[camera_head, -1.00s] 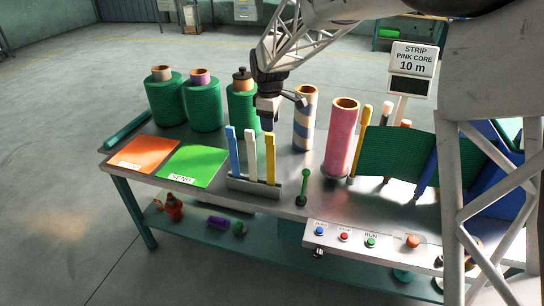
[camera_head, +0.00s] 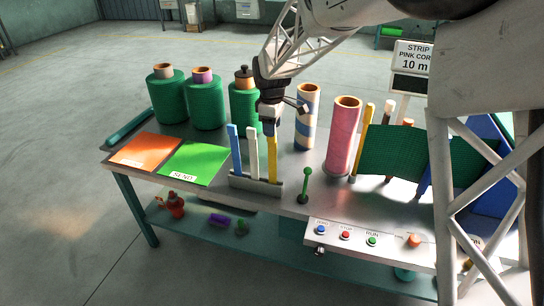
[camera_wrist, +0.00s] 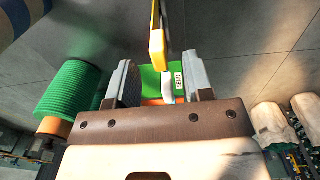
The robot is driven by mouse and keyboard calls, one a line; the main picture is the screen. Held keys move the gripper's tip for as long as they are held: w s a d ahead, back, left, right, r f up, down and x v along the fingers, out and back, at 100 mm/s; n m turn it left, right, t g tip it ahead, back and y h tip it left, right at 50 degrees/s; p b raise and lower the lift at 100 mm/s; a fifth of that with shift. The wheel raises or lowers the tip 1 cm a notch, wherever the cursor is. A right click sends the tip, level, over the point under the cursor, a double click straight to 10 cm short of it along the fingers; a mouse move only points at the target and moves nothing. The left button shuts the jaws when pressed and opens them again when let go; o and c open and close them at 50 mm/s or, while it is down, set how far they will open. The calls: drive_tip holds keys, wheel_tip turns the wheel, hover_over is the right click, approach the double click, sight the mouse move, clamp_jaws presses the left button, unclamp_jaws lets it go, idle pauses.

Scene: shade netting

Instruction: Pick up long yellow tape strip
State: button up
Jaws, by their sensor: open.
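A long yellow tape strip (camera_head: 272,160) stands upright at the right end of a grey rack (camera_head: 240,182) on the bench. A white strip (camera_head: 253,155) and a blue strip (camera_head: 236,150) stand to its left. My gripper (camera_head: 270,126) is open, pointing down over the top of the yellow strip and overlapping it in this view. In the wrist view, the yellow strip (camera_wrist: 157,46) shows just beyond the fingertips, near the middle between the open fingers (camera_wrist: 161,72). A white strip end (camera_wrist: 168,86) also shows between the fingers. I cannot tell whether any finger touches the yellow strip.
Green rolls (camera_head: 205,104) stand behind at the left. A striped roll (camera_head: 306,118) and a pink roll (camera_head: 343,135) stand to the right. A short green post (camera_head: 305,185) is close beside the rack. Orange (camera_head: 145,148) and green (camera_head: 195,163) mats lie flat at the left.

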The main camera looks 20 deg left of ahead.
sight(272, 142)
drive_tip(key=shift+w+f, duration=0.1)
drive_tip(key=shift+f, duration=2.5)
drive_tip(key=shift+c, duration=0.3)
clamp_jaws()
